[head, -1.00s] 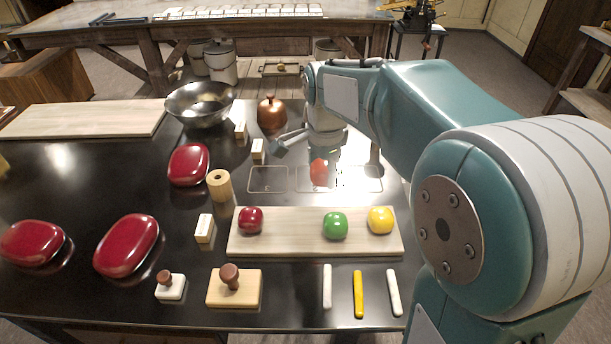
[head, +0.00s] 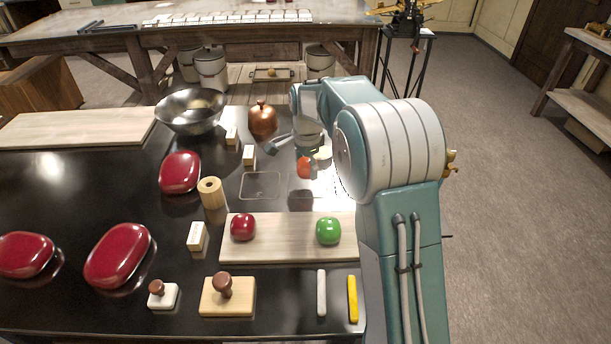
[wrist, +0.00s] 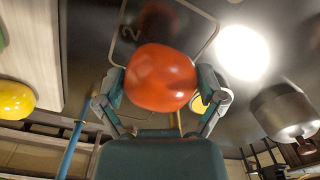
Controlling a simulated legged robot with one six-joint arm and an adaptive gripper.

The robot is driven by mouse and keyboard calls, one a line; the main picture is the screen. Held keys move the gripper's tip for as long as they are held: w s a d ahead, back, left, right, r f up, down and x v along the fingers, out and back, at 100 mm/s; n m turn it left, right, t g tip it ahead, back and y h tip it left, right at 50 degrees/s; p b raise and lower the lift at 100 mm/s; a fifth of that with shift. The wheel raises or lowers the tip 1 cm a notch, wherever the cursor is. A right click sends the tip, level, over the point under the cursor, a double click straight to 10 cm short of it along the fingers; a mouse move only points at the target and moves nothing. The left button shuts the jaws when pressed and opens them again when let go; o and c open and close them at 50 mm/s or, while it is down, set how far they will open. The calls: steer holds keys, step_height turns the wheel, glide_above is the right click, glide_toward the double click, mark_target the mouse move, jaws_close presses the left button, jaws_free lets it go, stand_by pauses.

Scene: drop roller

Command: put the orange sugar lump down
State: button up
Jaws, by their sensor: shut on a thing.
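The orange sugar lump (head: 304,167) is a glossy, rounded red-orange block. My gripper (wrist: 160,88) is shut on it, with one finger on each side in the wrist view. In the head view the lump hangs beyond the pale board, near the middle outlined square (head: 302,192) on the black table. A dark shadow lies on that square. The wrist view shows an outlined square with a "2" (wrist: 130,32) behind the lump. The gap between lump and table is hard to judge.
The pale board (head: 285,253) bears a red lump (head: 243,227) and a green lump (head: 328,230). A yellow lump (wrist: 14,100) shows in the wrist view. A copper pot (head: 262,120) and steel bowl (head: 190,110) stand behind. The left outlined square (head: 261,185) is empty.

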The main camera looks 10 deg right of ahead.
mark_target(306, 168)
steer(key=shift+w+f, duration=0.4)
steer(key=shift+f, duration=1.55)
steer(key=o, duration=0.9)
steer(key=shift+f, duration=0.1)
